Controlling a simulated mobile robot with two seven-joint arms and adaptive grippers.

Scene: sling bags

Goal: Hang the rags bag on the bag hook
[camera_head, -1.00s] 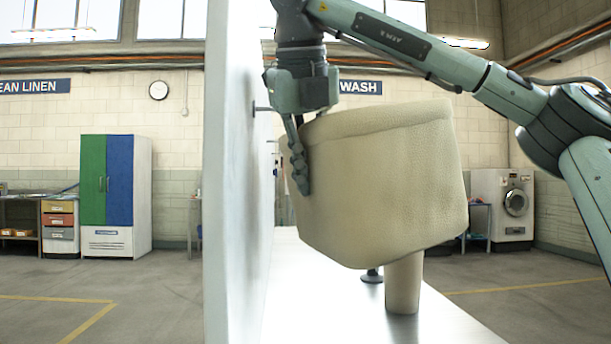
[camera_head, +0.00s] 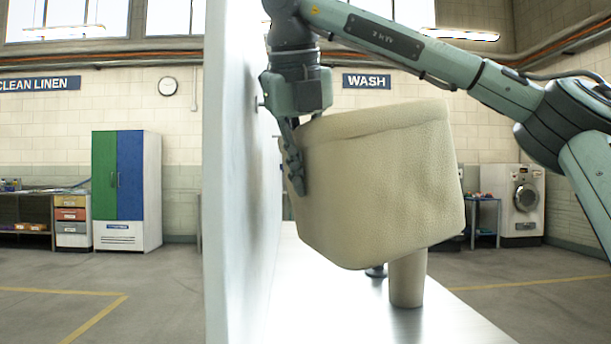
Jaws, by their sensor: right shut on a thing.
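A beige, leathery bag (camera_head: 385,185), the only bag I see, hangs tilted from my right gripper (camera_head: 294,168). The gripper points down and is shut on the bag's upper left edge; one finger lies against its outside. No label shows on the bag. A small dark peg (camera_head: 258,104), which looks like the bag hook, sticks out of the tall pale panel (camera_head: 232,200), just left of my gripper and above the bag's rim. The bag's strap cannot be made out. My left gripper is not in view.
Below the bag is a pale shiny tabletop (camera_head: 300,300). A beige cylinder (camera_head: 407,285) stands on it, and a dark knob (camera_head: 376,271) shows partly behind the bag. A green and blue cabinet (camera_head: 118,175) and a washer (camera_head: 518,205) stand far back.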

